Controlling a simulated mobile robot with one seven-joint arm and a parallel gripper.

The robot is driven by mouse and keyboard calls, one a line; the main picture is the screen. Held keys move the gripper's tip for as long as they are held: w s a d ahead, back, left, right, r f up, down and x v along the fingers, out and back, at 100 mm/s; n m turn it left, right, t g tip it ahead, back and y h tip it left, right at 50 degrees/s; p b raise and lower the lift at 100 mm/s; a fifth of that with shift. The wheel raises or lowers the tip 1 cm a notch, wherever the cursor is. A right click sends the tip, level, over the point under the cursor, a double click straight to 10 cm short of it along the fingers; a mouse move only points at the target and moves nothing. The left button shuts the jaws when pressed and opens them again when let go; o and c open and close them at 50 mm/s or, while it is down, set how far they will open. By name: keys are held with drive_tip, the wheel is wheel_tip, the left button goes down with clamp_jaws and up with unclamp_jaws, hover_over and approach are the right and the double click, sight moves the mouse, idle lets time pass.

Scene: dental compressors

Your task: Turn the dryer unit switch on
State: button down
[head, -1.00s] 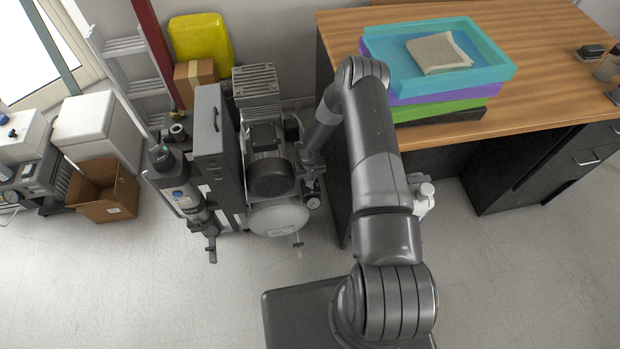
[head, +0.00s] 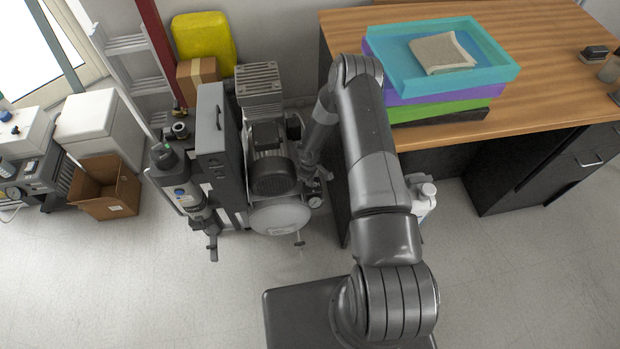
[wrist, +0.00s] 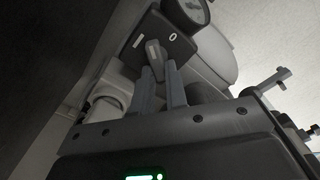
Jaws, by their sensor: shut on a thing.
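The dryer unit, a compressor with a grey cabinet (head: 211,135), a motor (head: 272,178) and a round pale tank (head: 278,218), stands on the floor left of the desk. In the wrist view, a dark switch box (wrist: 178,46) carries a grey switch handle (wrist: 154,50) and a white "0" mark to its right. My gripper (wrist: 160,72) has its two fingers closed on the handle, one on each side. The handle is slightly tilted. In the head view my gripper (head: 314,180) is at the right side of the compressor, small and partly hidden; the switch cannot be made out there.
A wooden desk (head: 560,60) with stacked trays (head: 480,80) stands close to the right of my arm. A round gauge (wrist: 190,12) sits beside the switch box. An open cardboard box (head: 118,205) lies at left. The floor in front is clear.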

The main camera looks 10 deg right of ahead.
drive_tip(key=n, duration=0.3)
drive_tip(key=shift+s+n, duration=0.15)
drive_tip(key=shift+n, duration=0.15)
drive_tip(key=shift+s+a+n, duration=0.1)
drive_tip(key=shift+s+n, duration=0.1)
drive_tip(key=shift+n, duration=1.6)
drive_tip(key=c, duration=1.4)
unclamp_jaws()
drive_tip(key=shift+c, duration=0.2)
wheel_tip(320, 180, up, 11)
